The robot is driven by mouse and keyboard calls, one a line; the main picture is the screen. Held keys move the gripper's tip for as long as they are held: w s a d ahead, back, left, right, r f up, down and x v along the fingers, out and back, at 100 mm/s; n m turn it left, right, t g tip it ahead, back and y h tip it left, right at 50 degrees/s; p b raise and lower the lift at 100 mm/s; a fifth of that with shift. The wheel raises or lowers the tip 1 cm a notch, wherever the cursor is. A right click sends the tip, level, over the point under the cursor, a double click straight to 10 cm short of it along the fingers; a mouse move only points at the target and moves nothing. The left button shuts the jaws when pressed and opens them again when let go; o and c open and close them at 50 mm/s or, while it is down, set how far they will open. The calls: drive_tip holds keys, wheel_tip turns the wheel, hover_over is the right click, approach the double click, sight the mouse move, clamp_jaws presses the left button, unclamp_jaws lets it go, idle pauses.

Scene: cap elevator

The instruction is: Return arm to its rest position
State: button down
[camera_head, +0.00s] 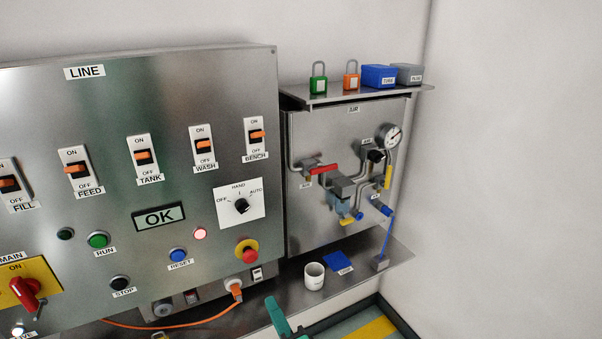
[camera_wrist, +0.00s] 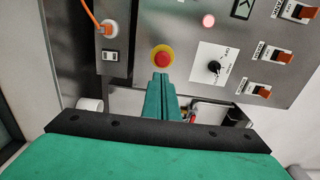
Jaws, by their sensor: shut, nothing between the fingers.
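My gripper (camera_wrist: 162,78) shows in the wrist view with its teal fingers together and nothing between them. Its tips lie just below the red emergency button (camera_wrist: 162,57) in that picture; I cannot tell the distance between them. In the head view a teal part of my gripper (camera_head: 280,318) shows at the bottom edge, in front of the lower shelf. The rest of my arm is out of that view. The steel LINE panel (camera_head: 110,200) fills the left of the head view, and its display reads OK (camera_head: 159,217).
The lower shelf (camera_head: 345,292) holds a white mug (camera_head: 314,276) and a blue pad (camera_head: 339,261). An orange cable (camera_head: 190,325) runs from the panel's socket. A valve panel (camera_head: 310,220) with a gauge (camera_head: 388,136) stands right; padlocks and boxes sit on the upper shelf (camera_head: 345,97).

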drive_tip(key=s+d+f+n+h, duration=0.1)
drive_tip(key=s+d+f+h, duration=0.25)
drive_tip(key=s+f, duration=0.4)
drive_tip(key=s+d+f+n+h, duration=0.2)
drive_tip(key=s+d+f+h, duration=0.15)
drive_tip(key=s+f, duration=0.4)
drive_tip(key=s+d+r+n+h, duration=0.1)
drive_tip(key=s+n, duration=0.8)
drive_tip(key=s, duration=1.2)
drive_tip(key=shift+h, duration=0.4)
drive_tip(key=shift+w, duration=0.1)
idle(1.5)
